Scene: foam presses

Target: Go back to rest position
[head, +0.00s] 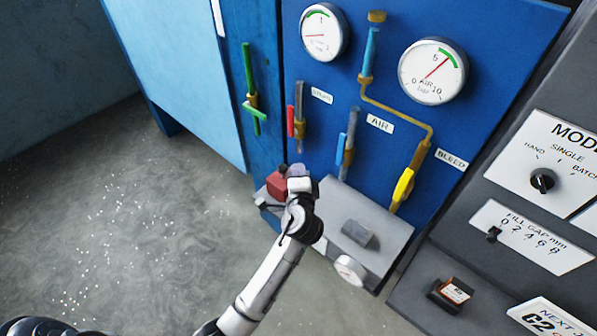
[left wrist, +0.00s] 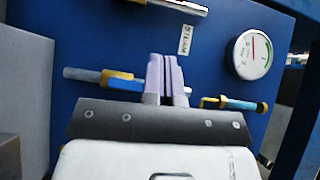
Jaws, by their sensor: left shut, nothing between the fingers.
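My left gripper (head: 297,172) is in the middle of the head view, in front of the blue press panel (head: 382,35). In the left wrist view its two pale purple fingers (left wrist: 166,75) are together with nothing between them. They point toward the blue panel, and a valve with a blue handle (left wrist: 122,83) shows beside and partly behind them. I cannot tell the gap between fingers and panel. A red block (head: 277,186) is just left of the gripper in the head view, partly hidden by it. My right gripper is in neither view.
The panel bears a red-handled valve (head: 291,121), a blue-handled valve (head: 342,148), a yellow-handled valve (head: 403,187) and two gauges (head: 324,32) (head: 433,71). A grey shelf (head: 385,225) with a grey block (head: 357,234) juts out below. The floor (head: 110,220) at left is open.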

